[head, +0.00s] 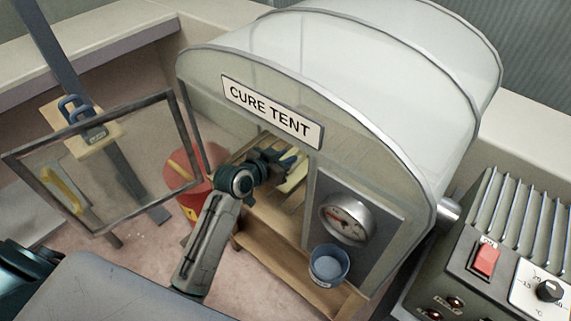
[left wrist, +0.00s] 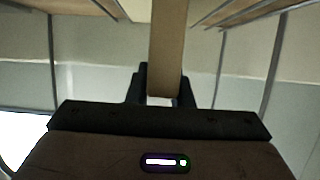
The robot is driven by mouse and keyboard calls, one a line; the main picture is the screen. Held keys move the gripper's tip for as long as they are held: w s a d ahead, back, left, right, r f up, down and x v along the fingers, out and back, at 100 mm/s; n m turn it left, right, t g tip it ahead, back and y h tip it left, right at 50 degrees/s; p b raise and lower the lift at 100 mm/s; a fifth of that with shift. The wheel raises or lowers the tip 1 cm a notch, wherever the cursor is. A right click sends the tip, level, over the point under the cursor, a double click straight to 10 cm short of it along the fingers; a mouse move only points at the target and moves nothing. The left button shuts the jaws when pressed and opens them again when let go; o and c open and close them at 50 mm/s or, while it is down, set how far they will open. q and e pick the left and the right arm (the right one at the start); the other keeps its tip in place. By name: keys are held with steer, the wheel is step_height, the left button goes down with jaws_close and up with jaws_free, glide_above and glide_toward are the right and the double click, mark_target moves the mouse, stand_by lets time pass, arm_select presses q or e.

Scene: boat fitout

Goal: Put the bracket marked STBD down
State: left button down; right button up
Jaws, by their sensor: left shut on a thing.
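My left gripper (head: 283,160) reaches through the front opening of the tent labelled CURE TENT (head: 270,112). It is shut on a pale tan piece, likely the bracket (head: 297,174), with some blue beside it. In the left wrist view, the tan piece (left wrist: 168,45) stands as a flat bar between the fingers of the left gripper (left wrist: 160,88). I can read no STBD mark on it. A wooden shelf (head: 262,205) lies inside, below the gripper. I cannot tell whether the piece touches it. My right gripper is not in view.
The tent's clear framed door (head: 110,160) stands open at left. A red bucket (head: 190,180) stands beside the opening. A gauge (head: 347,218) and a blue cup (head: 328,264) are right of it. A control box (head: 485,260) is far right. Behind the door is a wooden plate with blue loops (head: 88,127).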

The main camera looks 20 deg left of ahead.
arm_select(q)
steer(key=shift+f, duration=1.15)
steer(key=shift+f, duration=0.2)
steer(key=c, duration=1.3)
jaws_free()
